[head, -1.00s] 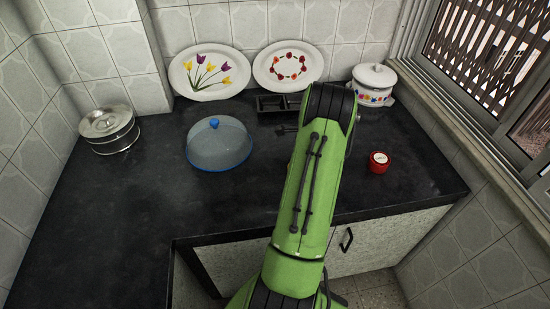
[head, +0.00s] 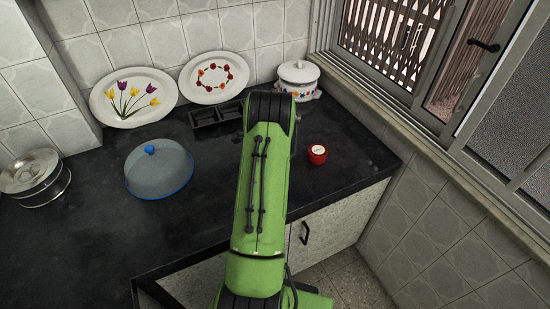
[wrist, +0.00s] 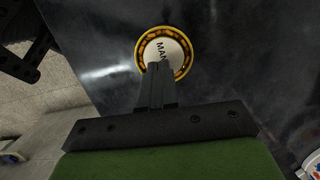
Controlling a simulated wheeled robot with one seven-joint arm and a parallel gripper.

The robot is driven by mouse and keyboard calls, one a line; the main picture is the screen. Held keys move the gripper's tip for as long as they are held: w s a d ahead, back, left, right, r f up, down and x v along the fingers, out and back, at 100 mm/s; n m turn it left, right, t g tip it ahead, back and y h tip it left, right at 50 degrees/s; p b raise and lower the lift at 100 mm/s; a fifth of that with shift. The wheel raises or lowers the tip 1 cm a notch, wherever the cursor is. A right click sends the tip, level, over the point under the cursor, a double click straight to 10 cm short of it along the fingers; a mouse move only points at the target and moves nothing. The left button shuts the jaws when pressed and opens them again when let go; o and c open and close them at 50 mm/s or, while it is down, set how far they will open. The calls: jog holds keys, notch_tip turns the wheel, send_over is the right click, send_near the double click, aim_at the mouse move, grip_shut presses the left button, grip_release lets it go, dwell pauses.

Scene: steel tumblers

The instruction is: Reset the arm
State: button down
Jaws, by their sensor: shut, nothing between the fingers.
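My green arm rises through the middle of the head view, and its far end and the gripper are hidden there behind the upper arm. In the wrist view my gripper (wrist: 157,84) is shut, with its fingers together and nothing between them. Beyond the fingertips, a round jar (wrist: 177,45) with a yellow-orange rim and a pale lid lettered "MAN" stands on the dark counter. The fingers overlap its near edge in the picture; I cannot tell the gap.
The black counter (head: 85,235) holds a steel container (head: 35,178), a blue mesh dome (head: 158,172), two floral plates (head: 133,97) (head: 214,77), a dark tray (head: 215,115), a white lidded pot (head: 299,80) and a red jar (head: 317,154). A window (head: 430,60) is at right.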

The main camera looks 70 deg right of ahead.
jog(key=s+d, duration=0.4)
jog(key=s, duration=0.1)
jog(key=s+d, duration=0.3)
jog(key=shift+s, duration=0.25)
jog(key=shift+w+r, duration=0.15)
